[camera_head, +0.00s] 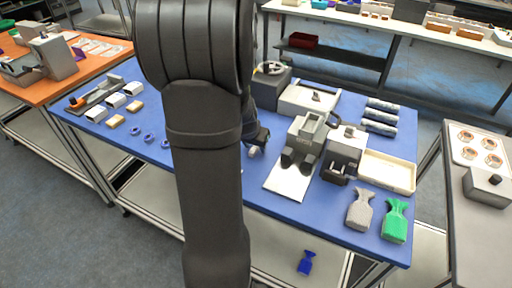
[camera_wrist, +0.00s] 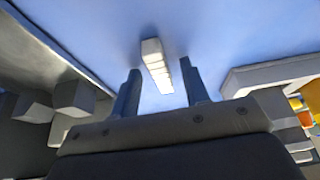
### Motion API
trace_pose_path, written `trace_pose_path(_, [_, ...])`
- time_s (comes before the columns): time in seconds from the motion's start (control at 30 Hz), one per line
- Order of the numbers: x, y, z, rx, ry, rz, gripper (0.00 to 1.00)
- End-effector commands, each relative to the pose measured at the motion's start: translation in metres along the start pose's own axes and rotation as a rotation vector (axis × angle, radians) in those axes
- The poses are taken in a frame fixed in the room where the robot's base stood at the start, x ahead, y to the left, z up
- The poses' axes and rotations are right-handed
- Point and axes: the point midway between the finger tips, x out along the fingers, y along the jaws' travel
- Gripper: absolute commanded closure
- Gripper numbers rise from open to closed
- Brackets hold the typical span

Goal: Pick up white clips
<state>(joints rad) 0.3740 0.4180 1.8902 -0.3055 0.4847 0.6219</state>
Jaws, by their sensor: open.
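A white, blocky, stepped object (camera_wrist: 157,66), which looks like the white clips, lies on the blue tabletop (camera_wrist: 90,40) in the wrist view. My gripper (camera_wrist: 160,85) is open, with one dark finger on each side of its lower part. I see no finger clearly touching it. In the head view my gripper (camera_head: 255,143) is low over the middle of the blue table, partly hidden behind my arm. A small pale patch (camera_head: 253,152) shows just below it there; I cannot tell if it is the clips.
White boxes (camera_head: 97,113) and blue rings (camera_head: 149,136) lie left of my arm. A grey machine (camera_head: 303,140), a cream tray (camera_head: 388,171), a grey bag (camera_head: 360,209) and a green bag (camera_head: 395,220) stand to the right. The table's front edge is near.

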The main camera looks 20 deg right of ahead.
Motion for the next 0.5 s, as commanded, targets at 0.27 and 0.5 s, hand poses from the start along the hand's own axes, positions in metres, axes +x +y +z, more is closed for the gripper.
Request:
trace_pose_path(0.27, [0.0012,-0.0001,-0.0003,0.0,0.001,0.0,0.62])
trace_pose_path(0.5, [0.0011,-0.0001,-0.0003,0.0,0.001,-0.001,1.0])
